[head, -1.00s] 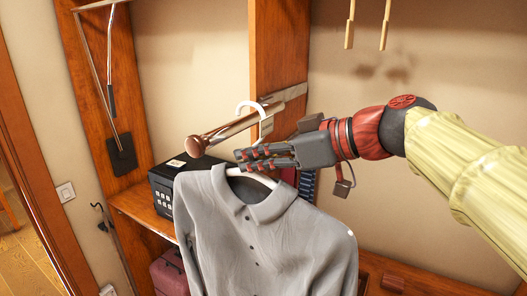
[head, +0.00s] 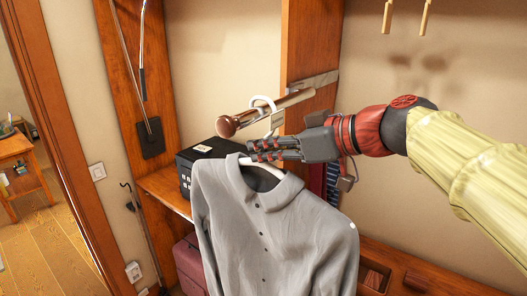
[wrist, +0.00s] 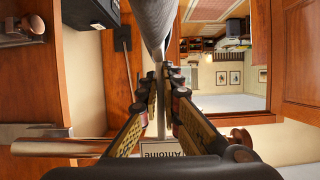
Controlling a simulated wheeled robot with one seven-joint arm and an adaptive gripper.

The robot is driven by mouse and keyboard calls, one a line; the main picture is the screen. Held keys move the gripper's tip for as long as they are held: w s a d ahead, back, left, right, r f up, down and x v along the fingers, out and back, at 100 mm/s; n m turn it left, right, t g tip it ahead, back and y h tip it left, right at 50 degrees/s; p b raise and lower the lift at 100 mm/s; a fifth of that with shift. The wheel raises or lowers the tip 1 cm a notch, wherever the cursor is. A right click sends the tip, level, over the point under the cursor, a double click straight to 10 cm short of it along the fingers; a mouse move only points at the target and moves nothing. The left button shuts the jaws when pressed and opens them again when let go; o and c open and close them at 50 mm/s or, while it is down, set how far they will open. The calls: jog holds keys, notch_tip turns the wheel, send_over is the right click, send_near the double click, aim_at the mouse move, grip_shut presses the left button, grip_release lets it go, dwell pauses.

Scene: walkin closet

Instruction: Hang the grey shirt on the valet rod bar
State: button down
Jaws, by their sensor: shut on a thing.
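The grey shirt (head: 270,225) hangs on a white hanger (head: 277,170), buttoned front facing me. My gripper (head: 250,152) is shut on the hanger just below its hook. The valet rod bar (head: 291,101) sticks out from a wooden upright and ends in a round copper knob (head: 228,126). The hanger's hook (head: 262,101) loops above the bar in the head view; I cannot tell whether it rests on it. In the wrist view the hanger stem (wrist: 161,100) is between the fingers (wrist: 160,95), with the shirt (wrist: 150,22) beyond. The bar (wrist: 60,147) passes behind the gripper there.
A black safe (head: 203,160) sits on the wooden shelf (head: 165,188) behind the shirt. A maroon case (head: 190,262) is below. Dark ties (head: 333,180) hang right of the upright (head: 305,45). Wooden drawers (head: 415,280) lie at lower right. Open floor (head: 60,245) shows at left.

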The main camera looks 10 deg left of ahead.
dwell(0.4)
jog(key=c, duration=1.9)
grip_release()
jog(key=shift+f, duration=0.1)
jog(key=shift+f, duration=0.1)
